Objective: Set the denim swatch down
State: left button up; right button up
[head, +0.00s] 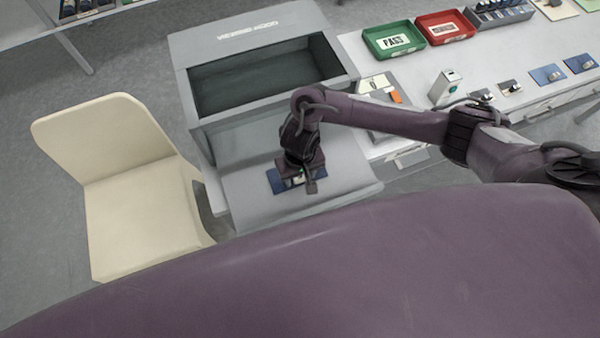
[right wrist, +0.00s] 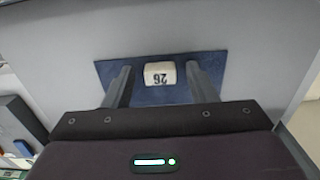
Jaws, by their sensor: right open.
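The denim swatch (right wrist: 140,92) is a dark blue rectangle lying flat on a light grey surface in the right wrist view. A small white block (right wrist: 159,74) marked 26 sits on it. My right gripper (right wrist: 159,82) is open, with one finger on each side of the block and a gap showing on both sides. In the head view the swatch (head: 274,181) lies on the grey shelf (head: 235,200) in front of the viewing hood, partly hidden under my right gripper (head: 297,185). My left gripper is not in view.
The grey viewing hood (head: 262,35) stands behind the shelf. A cream chair (head: 120,180) is at the left. On the bench at the right are a green PASS tray (head: 393,42), a red tray (head: 445,27), a white device (head: 444,86) and more blue swatches (head: 547,75).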

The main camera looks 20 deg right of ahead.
aim_at(300, 178)
notch_tip(300, 178, up, 12)
jog(key=p, duration=0.5)
jog(key=shift+r, duration=0.15)
dwell(0.4)
